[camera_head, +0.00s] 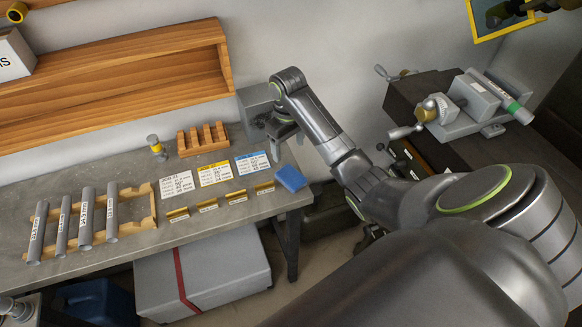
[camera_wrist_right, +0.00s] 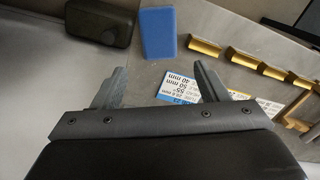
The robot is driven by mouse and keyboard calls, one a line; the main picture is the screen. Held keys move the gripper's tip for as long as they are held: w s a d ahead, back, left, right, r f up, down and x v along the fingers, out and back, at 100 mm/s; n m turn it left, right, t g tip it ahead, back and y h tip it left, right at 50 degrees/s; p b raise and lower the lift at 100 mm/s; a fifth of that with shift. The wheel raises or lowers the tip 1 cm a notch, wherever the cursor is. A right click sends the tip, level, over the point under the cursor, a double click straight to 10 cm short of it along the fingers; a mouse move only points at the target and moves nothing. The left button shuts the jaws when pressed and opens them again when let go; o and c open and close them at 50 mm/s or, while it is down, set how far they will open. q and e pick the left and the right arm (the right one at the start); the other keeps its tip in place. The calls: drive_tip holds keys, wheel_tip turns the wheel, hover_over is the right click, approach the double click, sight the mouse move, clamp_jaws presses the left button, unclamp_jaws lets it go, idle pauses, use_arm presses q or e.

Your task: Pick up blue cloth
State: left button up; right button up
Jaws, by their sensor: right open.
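The blue cloth (camera_head: 291,178) is a small flat blue rectangle lying at the right front corner of the grey workbench in the head view. It also shows near the top middle of the right wrist view (camera_wrist_right: 158,33). My right gripper (camera_head: 282,132) is above the back right part of the bench, behind the cloth and apart from it. In the right wrist view its fingers (camera_wrist_right: 158,75) are spread and empty, with the cloth just beyond the gap between them. My left gripper is not visible.
Several brass-coloured blocks (camera_head: 208,205) stand left of the cloth, with printed cards (camera_head: 214,174) behind them. Grey tubes (camera_head: 86,215) rest on a wooden rack at the left. A dark box (camera_wrist_right: 102,20) sits beside the cloth in the wrist view. A wooden shelf (camera_head: 120,75) hangs behind.

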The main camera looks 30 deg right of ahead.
drive_tip(key=b, duration=0.4)
hover_over(289, 174)
wheel_tip(289, 174, down, 4)
drive_tip(key=shift+f, duration=0.2)
drive_tip(key=shift+f+p, duration=0.35)
drive_tip(key=shift+f, duration=0.55)
drive_tip(key=shift+f+p, duration=0.35)
drive_tip(key=shift+f, duration=0.25)
wheel_tip(289, 174, down, 4)
drive_tip(key=shift+f+p, duration=0.1)
drive_tip(key=shift+p, duration=0.25)
drive_tip(key=c, duration=0.7)
